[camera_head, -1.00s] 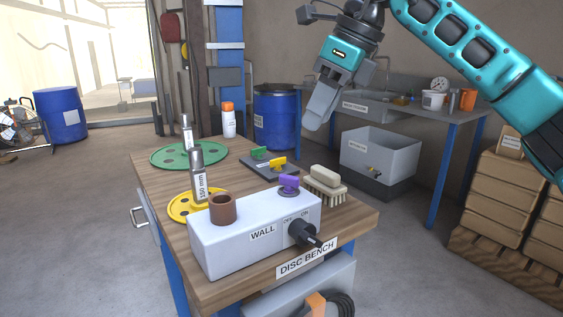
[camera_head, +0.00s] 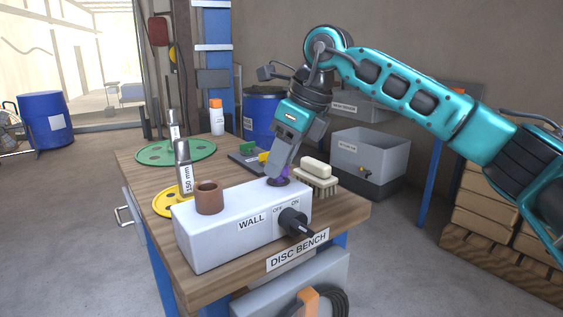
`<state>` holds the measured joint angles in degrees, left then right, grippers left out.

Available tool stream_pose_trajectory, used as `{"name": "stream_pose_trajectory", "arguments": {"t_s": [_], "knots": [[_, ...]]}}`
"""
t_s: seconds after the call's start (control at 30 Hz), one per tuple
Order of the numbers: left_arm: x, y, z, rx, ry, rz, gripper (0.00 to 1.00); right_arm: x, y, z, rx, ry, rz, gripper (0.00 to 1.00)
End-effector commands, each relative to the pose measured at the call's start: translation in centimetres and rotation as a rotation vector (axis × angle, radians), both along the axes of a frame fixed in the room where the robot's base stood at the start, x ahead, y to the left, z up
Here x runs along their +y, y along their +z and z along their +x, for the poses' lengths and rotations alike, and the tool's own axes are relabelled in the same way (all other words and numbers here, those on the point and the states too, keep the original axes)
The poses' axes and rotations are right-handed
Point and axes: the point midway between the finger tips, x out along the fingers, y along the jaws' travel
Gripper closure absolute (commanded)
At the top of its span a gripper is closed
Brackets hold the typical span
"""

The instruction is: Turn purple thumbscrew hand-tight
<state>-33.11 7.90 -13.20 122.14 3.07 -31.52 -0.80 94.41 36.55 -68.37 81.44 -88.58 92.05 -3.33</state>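The purple thumbscrew (camera_head: 286,171) stands on top of the white box labelled WALL (camera_head: 235,222), near its right end. My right gripper (camera_head: 280,176) points down at the thumbscrew, with its fingers at the thumbscrew's height and covering most of it. Only slivers of purple show beside the fingers. I cannot tell whether the fingers are closed on it or just around it. My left gripper is not in view.
A brown cup-like collar (camera_head: 209,198) and a black OFF/ON switch (camera_head: 293,222) are on the box. A brush (camera_head: 316,178) lies close to the right of my gripper. Green (camera_head: 150,154) and yellow (camera_head: 163,205) discs lie on the wooden bench (camera_head: 340,212).

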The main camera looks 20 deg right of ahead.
Motion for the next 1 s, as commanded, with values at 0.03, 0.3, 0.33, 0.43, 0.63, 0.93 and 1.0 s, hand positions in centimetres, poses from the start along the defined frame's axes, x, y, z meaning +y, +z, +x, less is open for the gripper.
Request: {"name": "stream_pose_trajectory", "arguments": {"t_s": [0.03, 0.3, 0.33, 0.43, 0.63, 0.93, 1.0], "knots": [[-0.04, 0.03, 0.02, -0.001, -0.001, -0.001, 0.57, 0.05, -0.14, 0.05, 0.000, 0.000, 0.000, 0.62], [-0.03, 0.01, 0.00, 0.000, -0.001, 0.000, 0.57, 0.06, -0.15, 0.05, 0.000, 0.000, 0.000, 0.64], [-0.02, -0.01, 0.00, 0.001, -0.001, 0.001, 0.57, 0.06, -0.15, 0.05, 0.000, 0.000, 0.000, 0.67], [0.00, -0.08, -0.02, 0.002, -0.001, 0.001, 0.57, 0.06, -0.15, 0.05, 0.000, 0.000, 0.000, 0.76], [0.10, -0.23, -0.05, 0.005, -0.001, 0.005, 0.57, 0.06, -0.13, 0.04, 0.000, 0.000, 0.000, 0.95], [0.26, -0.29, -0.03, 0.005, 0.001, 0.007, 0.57, 0.06, -0.13, 0.03, 0.000, -0.001, 0.000, 1.00], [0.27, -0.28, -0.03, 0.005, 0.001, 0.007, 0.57, 0.07, -0.12, 0.02, 0.000, -0.005, 0.000, 1.00]]}}
